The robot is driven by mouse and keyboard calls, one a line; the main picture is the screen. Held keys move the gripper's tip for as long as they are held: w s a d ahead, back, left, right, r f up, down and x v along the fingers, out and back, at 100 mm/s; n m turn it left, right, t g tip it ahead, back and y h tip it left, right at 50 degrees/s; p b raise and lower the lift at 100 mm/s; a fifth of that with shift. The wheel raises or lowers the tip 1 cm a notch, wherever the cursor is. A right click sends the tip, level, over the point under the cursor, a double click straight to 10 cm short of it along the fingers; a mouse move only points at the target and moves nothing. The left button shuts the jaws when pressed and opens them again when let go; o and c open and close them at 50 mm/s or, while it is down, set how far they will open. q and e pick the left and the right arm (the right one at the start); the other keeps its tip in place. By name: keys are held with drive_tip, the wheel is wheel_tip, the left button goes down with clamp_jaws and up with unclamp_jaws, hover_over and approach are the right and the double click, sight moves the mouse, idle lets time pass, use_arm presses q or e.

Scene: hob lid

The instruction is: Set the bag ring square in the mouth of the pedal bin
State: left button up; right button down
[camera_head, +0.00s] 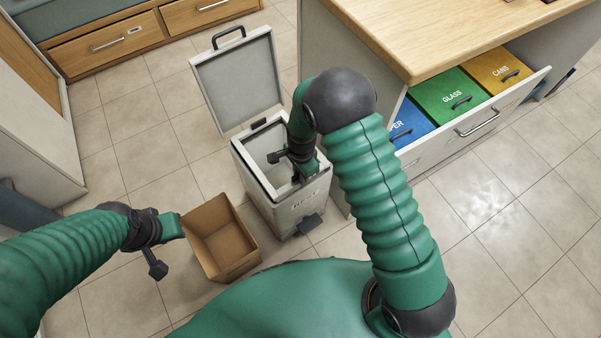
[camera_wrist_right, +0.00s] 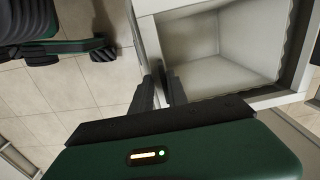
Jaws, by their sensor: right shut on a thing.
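The pedal bin (camera_head: 293,217) stands upright on the floor with its lid (camera_head: 240,85) swung up and back. The bag ring (camera_wrist_right: 151,45) shows as a pale square frame at the bin's mouth. My right gripper (camera_head: 303,172) is over the front right part of the mouth, pointing down. In the right wrist view its fingers (camera_wrist_right: 159,92) straddle one side of the ring and are shut on it. Whether the ring sits level in the mouth I cannot tell, as my gripper and arm hide part of it. My left gripper (camera_head: 178,226) is by the cardboard box; its fingers are unclear.
The open cardboard box (camera_head: 228,240) stands left of the bin, empty. A wooden-topped counter (camera_head: 440,30) is at the right, with its drawer (camera_head: 475,122) pulled out over blue, green and yellow lidded bins. Wooden drawers are at the back left. Tiled floor is clear at front right.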

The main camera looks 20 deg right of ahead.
drive_tip(key=shift+f, duration=0.1)
idle(0.4)
drive_tip(key=shift+f+b, duration=0.65)
drive_tip(key=shift+f, duration=0.75)
